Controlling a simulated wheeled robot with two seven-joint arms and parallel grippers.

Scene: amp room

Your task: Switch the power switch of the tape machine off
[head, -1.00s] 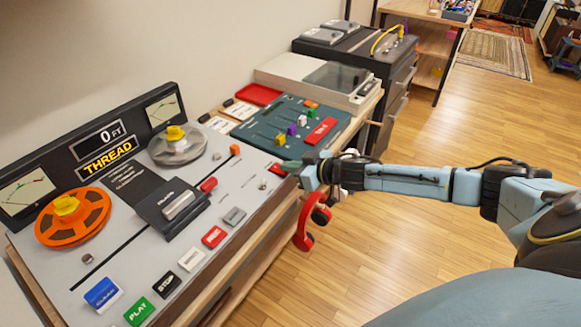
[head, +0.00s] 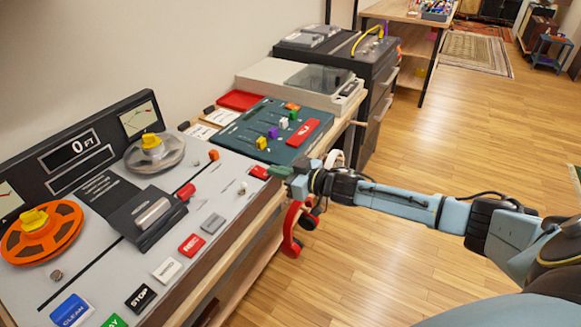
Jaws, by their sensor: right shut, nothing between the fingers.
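The tape machine (head: 105,265) is a grey slanted deck on the left, with an orange reel (head: 68,240), a clear reel (head: 172,158) and a dark display (head: 82,149) reading "0 FT". A small red piece (head: 259,172), perhaps the power switch, sits at the deck's right edge; its position is too small to read. A small pale knob or toggle (head: 243,186) is beside it. My right gripper (head: 279,172) is shut and empty, its green fingertips right beside the red piece; I cannot tell if they touch. My left gripper is out of view.
A dark green mixer (head: 248,138) with coloured knobs lies just behind the gripper. Red headphones (head: 291,230) hang at the bench's front edge below my right arm. A turntable (head: 270,87) and a dark cabinet (head: 380,100) stand farther back.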

